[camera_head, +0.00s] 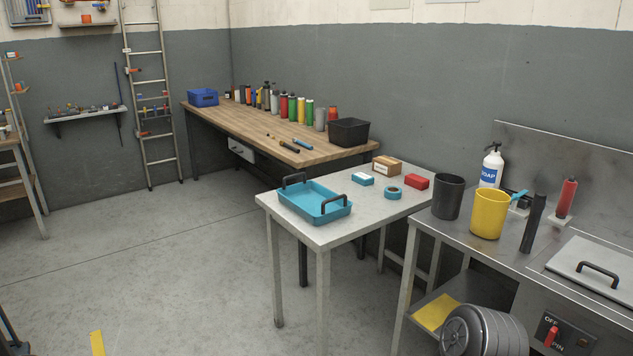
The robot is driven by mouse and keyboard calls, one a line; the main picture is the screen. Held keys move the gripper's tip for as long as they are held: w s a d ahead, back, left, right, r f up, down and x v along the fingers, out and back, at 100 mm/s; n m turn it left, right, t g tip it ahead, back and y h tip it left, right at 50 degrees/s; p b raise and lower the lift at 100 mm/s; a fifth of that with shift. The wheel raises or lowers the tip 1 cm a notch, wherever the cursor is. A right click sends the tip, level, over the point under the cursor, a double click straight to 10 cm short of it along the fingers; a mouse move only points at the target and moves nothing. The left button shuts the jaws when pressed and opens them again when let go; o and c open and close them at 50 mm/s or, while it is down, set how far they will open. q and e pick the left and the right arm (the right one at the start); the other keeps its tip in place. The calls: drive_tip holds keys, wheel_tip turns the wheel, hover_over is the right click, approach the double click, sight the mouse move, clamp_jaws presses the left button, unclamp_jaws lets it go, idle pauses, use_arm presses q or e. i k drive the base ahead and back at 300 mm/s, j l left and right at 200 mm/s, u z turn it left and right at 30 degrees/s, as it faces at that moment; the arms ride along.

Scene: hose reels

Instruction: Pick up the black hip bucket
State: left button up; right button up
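A black round bucket (448,197) stands upright on the left end of the steel counter (460,232). A yellow bucket (489,214) stands close on its right, with a light blue handle showing at its rim. The black bucket's opening faces up, and its inside is mostly hidden. A black rectangular bin (348,132) sits on the near end of the wooden workbench, so there are two black containers in view. Neither of my grippers shows in the head view.
A grey table (340,235) holds a teal tray (313,204), small boxes and a tape roll. A soap bottle (491,168), a black upright cylinder (533,223) and a red bottle (566,197) stand on the counter. A grey drum (482,332) is below.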

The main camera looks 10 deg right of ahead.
sight(448, 189)
drive_tip(key=i+j+u, duration=0.1)
drive_tip(key=i+u, duration=0.15)
drive_tip(key=i, duration=0.45)
drive_tip(key=i+u, duration=0.25)
drive_tip(key=i, duration=0.4)
drive_tip(key=i+l+u, duration=0.2)
drive_tip(key=i, duration=0.5)
drive_tip(key=i+z, duration=0.1)
drive_tip(key=i, duration=0.55)
drive_tip(key=i+j+z, duration=0.15)
drive_tip(key=i, duration=0.5)
drive_tip(key=z, duration=4.45)
